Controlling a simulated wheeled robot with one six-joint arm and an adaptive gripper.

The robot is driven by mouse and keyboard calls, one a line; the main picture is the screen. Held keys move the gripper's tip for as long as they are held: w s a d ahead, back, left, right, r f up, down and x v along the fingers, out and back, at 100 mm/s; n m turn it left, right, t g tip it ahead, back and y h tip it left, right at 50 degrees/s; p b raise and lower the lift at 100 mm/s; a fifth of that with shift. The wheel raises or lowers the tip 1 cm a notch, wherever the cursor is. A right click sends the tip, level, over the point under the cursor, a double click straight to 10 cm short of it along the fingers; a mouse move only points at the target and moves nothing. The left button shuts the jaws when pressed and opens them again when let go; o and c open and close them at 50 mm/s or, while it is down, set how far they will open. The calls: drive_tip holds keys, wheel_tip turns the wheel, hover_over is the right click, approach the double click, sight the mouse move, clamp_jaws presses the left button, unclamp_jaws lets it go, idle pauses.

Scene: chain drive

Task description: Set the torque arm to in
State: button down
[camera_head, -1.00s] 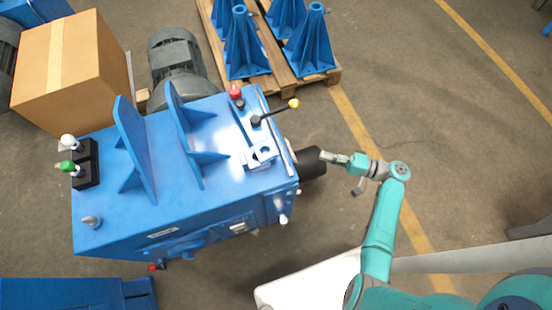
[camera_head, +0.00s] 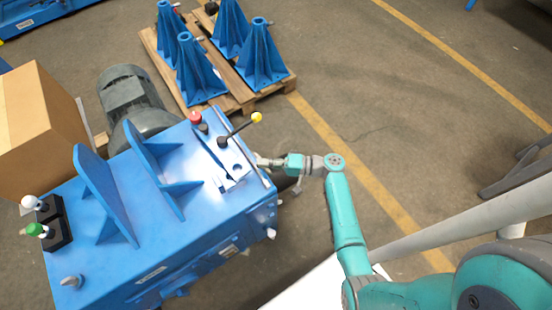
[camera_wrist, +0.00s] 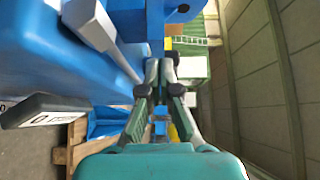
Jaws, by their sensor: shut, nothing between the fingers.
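The blue machine housing (camera_head: 150,245) fills the left and centre of the head view. A black lever with a yellow ball end (camera_head: 257,117) stands on its top near the right end. A thin grey bar (camera_head: 245,157) runs along that end and also shows in the wrist view (camera_wrist: 122,62). I cannot tell for certain which of these is the torque arm. My gripper (camera_head: 259,160) is beside the housing's right end, close to the bar; contact cannot be made out. In the wrist view its fingers (camera_wrist: 160,72) are together and empty.
A red knob (camera_head: 195,117) stands near the lever. A dark label plate (camera_wrist: 45,110) is at left in the wrist view, its text partly unreadable. A grey motor (camera_head: 128,95), a cardboard box (camera_head: 35,130) and a pallet of blue stands (camera_head: 260,60) lie behind.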

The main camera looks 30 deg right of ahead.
sight(250, 171)
drive_tip(key=shift+a, duration=0.9)
drive_tip(key=shift+s+a, duration=0.2)
drive_tip(key=shift+a, duration=0.35)
drive_tip(key=shift+s+a, duration=0.2)
drive_tip(key=shift+a, duration=0.35)
drive_tip(key=shift+d, duration=0.15)
